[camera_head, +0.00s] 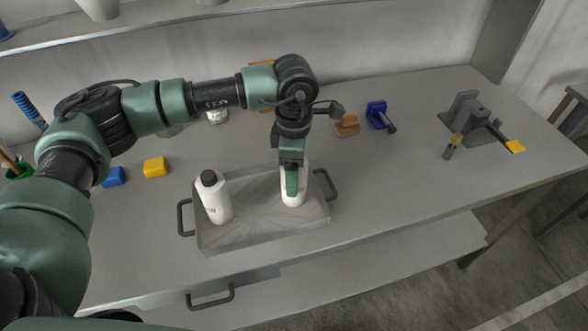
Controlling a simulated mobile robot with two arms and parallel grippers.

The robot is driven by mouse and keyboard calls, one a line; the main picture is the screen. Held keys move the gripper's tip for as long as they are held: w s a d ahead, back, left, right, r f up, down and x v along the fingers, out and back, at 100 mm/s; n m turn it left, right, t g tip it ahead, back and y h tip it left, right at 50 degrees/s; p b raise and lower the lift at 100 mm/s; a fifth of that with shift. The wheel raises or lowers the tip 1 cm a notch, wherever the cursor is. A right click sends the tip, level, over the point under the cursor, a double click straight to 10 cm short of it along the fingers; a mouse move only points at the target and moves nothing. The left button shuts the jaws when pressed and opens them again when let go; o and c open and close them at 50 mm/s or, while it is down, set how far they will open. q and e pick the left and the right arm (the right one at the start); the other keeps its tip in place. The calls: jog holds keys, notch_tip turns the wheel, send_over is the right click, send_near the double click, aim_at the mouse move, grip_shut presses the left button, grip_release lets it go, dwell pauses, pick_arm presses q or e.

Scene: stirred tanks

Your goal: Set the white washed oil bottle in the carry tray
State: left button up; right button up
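The carry tray (265,236) is a shallow grey tray with dark handles at its left and right ends, resting on the bench. A white bottle with a black cap (216,203) stands in its left part. A second white bottle (299,188) is upright in or just above its right part, its top hidden by my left gripper (291,182). That gripper points down over this bottle, one green finger in front of it. The other finger is hidden, so I cannot tell whether it grips. Which bottle is the washed oil bottle is not readable. My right gripper is not in view.
A blue block (114,177) and a yellow block (156,167) lie left of the tray. An orange-brown item (347,125), a blue tool (377,115) and a grey fixture (475,117) are to the right. A shelf runs behind.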

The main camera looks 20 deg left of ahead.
pick_arm(q)
notch_tip(320, 180, up, 11)
jog(key=b, duration=0.3)
jog(key=shift+r, duration=0.65)
